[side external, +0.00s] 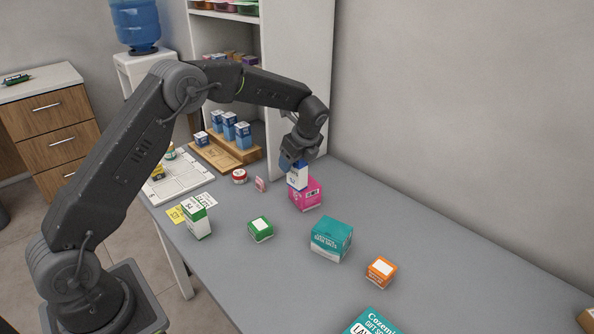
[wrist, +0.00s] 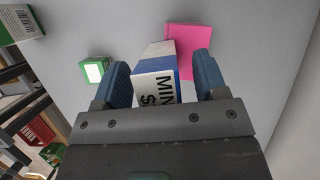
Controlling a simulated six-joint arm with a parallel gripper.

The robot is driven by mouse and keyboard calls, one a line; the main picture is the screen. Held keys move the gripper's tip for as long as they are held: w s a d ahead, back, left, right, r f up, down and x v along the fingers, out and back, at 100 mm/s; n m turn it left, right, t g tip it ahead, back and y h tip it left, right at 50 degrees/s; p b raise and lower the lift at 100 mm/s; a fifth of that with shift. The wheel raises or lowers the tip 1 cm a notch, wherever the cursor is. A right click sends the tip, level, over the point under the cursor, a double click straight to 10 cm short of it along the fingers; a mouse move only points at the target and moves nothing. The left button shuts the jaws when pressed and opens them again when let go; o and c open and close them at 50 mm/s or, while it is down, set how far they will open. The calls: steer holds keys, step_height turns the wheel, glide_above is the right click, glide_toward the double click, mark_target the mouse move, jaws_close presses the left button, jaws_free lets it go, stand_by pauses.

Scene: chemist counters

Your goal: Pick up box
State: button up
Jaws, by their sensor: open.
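A white and blue box (side external: 297,177) stands on top of or just in front of a pink box (side external: 306,196) near the back of the counter; I cannot tell which. My gripper (side external: 297,163) points down over the white and blue box. In the wrist view, my gripper (wrist: 162,85) is open, with a blue finger on each side of the white and blue box (wrist: 155,75). Gaps show between the box and the fingers. The pink box (wrist: 188,45) lies beyond it in that view.
A teal box (side external: 331,240), an orange box (side external: 380,271), a small green box (side external: 260,229) and a green and white box (side external: 197,218) stand on the grey counter (side external: 450,270). A wooden rack (side external: 210,155) with blue boxes is at the back. A wall runs along the right.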

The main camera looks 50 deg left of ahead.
steer(key=shift+c, duration=0.2)
steer(key=shift+r, duration=0.1)
steer(key=c, duration=1.1)
steer(key=shift+o, duration=0.2)
